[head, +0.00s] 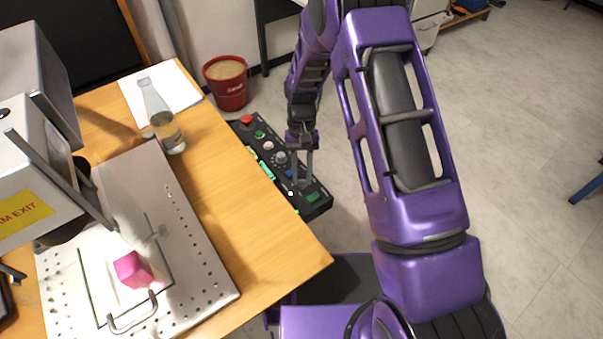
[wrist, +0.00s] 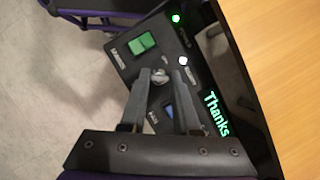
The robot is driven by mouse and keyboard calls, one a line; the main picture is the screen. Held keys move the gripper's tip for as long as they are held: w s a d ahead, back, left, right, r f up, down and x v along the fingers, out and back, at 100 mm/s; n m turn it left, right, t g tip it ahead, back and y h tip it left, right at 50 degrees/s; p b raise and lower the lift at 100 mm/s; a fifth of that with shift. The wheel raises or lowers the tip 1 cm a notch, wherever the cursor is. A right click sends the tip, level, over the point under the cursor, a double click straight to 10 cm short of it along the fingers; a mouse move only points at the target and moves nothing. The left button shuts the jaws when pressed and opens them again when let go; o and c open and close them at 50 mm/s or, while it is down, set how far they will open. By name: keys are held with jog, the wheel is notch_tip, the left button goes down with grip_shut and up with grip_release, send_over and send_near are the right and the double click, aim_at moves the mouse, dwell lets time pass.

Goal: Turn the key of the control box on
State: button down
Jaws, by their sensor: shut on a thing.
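The black control box (head: 318,204) sits low along the right edge of the wooden table, with its buttons facing up. In the wrist view, the box (wrist: 122,55) shows a round silver key switch (wrist: 160,76) between my fingertips. My gripper (head: 302,178) points down over the near end of the box. In the wrist view, my gripper (wrist: 161,78) is shut on the key, one finger on each side. The key's exact angle is hard to tell, as the fingers partly hide it.
A green rocker switch (wrist: 142,43), a blue button (wrist: 168,111), a white light (wrist: 183,60) and a green "Thanks" display (wrist: 216,114) surround the key. The table (head: 225,170) carries a bottle (head: 160,115) and a perforated plate (head: 205,245). A red bucket (head: 228,88) stands beyond the box.

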jog(key=shift+w+m+y, duration=0.1)
jog(key=shift+m+y, duration=0.3)
jog(key=shift+m, duration=0.7)
jog(key=c, duration=0.6)
grip_release()
jog(key=shift+c, duration=0.2)
jog(key=p+v, duration=0.2)
jog(key=v, duration=1.5)
jog(key=shift+d+r, duration=0.15)
jog(key=shift+r, duration=0.15)
